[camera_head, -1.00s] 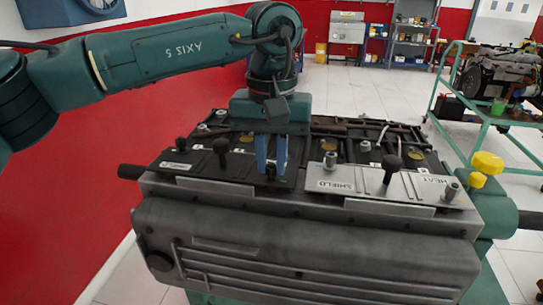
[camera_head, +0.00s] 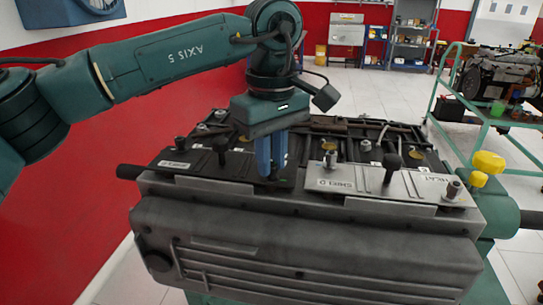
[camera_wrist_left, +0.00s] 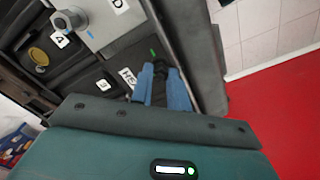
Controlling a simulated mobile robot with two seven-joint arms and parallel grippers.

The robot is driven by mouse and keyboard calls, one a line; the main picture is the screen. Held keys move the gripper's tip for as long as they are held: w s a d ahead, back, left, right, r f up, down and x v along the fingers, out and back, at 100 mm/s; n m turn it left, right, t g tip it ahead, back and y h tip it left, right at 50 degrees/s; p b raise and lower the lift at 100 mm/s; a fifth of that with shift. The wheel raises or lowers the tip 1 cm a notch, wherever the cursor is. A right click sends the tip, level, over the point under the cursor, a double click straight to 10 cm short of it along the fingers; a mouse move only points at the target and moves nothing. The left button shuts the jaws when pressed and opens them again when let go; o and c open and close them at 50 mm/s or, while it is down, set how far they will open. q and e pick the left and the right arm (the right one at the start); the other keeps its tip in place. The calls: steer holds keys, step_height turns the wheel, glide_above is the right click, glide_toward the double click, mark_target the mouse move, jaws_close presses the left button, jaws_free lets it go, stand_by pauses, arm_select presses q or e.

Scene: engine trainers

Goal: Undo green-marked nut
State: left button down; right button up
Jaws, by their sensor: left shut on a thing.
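My left gripper (camera_head: 271,172) points down over the black left-hand heat shield on the engine. Its blue fingers are shut on a small dark nut, mostly hidden between the fingertips. In the left wrist view the fingertips (camera_wrist_left: 162,72) close around this dark piece, next to a small green mark (camera_wrist_left: 153,52) on the shield's black surface. The green mark cannot be made out in the head view. My right gripper is in neither view.
The silver shield plate (camera_head: 340,180) lies to the right, with upright studs and a black knob (camera_head: 391,165). Another black knob (camera_head: 221,147) stands left of the gripper. Yellow caps (camera_head: 488,162) are at the right end. A green trolley (camera_head: 480,112) stands behind right.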

arm_select(q)
steer(key=n, duration=0.6)
steer(key=shift+b, duration=0.4)
steer(key=n+b, duration=0.1)
steer(key=n, duration=0.5)
steer(key=shift+f+n, duration=0.1)
steer(key=shift+n, duration=0.3)
steer(key=n, duration=0.3)
steer(key=shift+n+b, duration=0.3)
steer(key=shift+b, duration=0.05)
steer(key=n+b, duration=0.1)
steer(key=n, duration=0.4)
steer(key=shift+n+b, duration=0.3)
steer(key=shift+n, duration=1.2)
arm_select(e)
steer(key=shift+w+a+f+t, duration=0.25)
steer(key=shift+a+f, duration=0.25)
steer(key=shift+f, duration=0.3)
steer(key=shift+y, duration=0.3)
arm_select(q)
steer(key=c, duration=1.3)
jaws_free()
steer(key=shift+c, duration=0.2)
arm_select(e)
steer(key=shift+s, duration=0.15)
